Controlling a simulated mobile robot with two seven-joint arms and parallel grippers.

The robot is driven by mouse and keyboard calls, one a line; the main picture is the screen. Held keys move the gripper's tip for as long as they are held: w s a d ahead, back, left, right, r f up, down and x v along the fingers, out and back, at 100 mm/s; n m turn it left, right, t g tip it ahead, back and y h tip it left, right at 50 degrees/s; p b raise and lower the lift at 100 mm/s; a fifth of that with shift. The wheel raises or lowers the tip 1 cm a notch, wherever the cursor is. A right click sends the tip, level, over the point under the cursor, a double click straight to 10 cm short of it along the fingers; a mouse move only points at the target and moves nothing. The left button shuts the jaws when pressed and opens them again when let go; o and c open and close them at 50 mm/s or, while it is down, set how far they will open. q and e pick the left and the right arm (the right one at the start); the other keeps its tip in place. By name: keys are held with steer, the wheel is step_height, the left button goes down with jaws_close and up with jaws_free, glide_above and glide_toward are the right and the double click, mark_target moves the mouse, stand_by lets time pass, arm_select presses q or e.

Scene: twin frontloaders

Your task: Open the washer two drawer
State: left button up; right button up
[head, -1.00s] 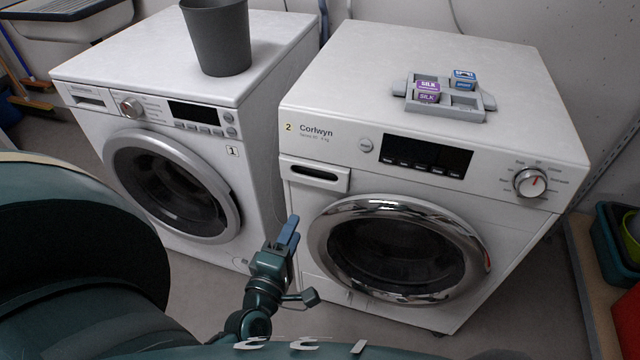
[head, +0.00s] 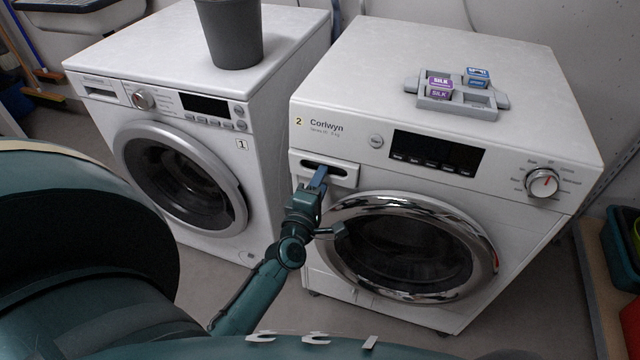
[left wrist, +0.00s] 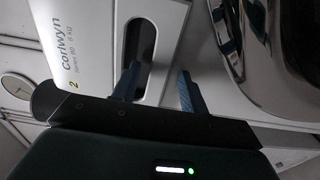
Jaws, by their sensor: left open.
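Washer two (head: 400,100), white and labelled "2 Corlwyn", stands on the right in the head view. Its detergent drawer (head: 349,180), at the upper left of its front, has a dark oval handle slot (head: 338,174) and looks closed. My left gripper (head: 319,178) is open, with its blue fingertips at the drawer front. In the left wrist view, one finger of the left gripper (left wrist: 158,85) overlaps the slot (left wrist: 143,52) and the other is beside the drawer's edge. I cannot tell whether either touches. My right gripper is not in view.
Washer one (head: 215,135) stands to the left, with a grey bin (head: 230,35) on top. A grey tray (head: 452,106) with small boxes sits on washer two. The chrome door ring (head: 480,265) is close below and right of my gripper.

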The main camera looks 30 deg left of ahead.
arm_select(q)
jaws_close()
stand_by(0.4)
